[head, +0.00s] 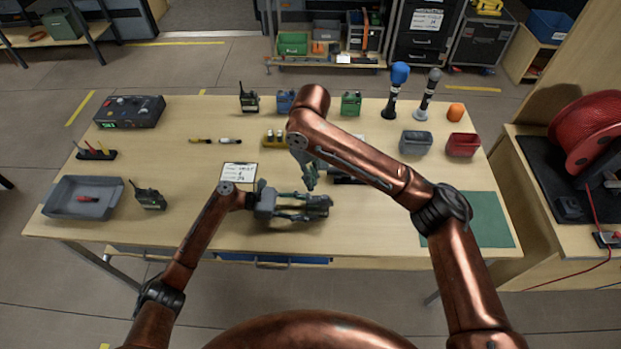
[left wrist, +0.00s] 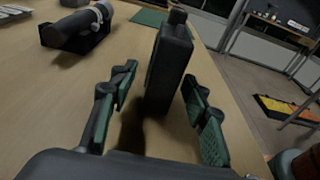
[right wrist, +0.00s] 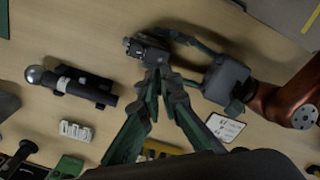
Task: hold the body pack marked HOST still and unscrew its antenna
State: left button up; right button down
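A dark body pack (left wrist: 168,65) stands upright on the table between the green-padded fingers of my left gripper (left wrist: 160,98). A gap shows on each side of it, so that gripper is open around it. A short stub shows on its top; I cannot make out the rest of an antenna or the HOST mark. In the head view my left gripper (head: 318,206) is low over the front of the table. My right gripper (head: 311,184) points down just above and behind it. In the right wrist view its fingertips (right wrist: 158,74) meet beside the pack's top (right wrist: 148,48), with nothing visible between them.
A microphone (right wrist: 75,85) lies in a dark cradle behind the pack. A white card (head: 238,174) lies left. A green mat (head: 480,222) covers the front right.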

pick_arm(q)
jog(key=a, duration=0.4)
jog(key=a+r, duration=0.1)
jog(key=a, duration=0.7)
jog(key=shift+r, duration=0.4)
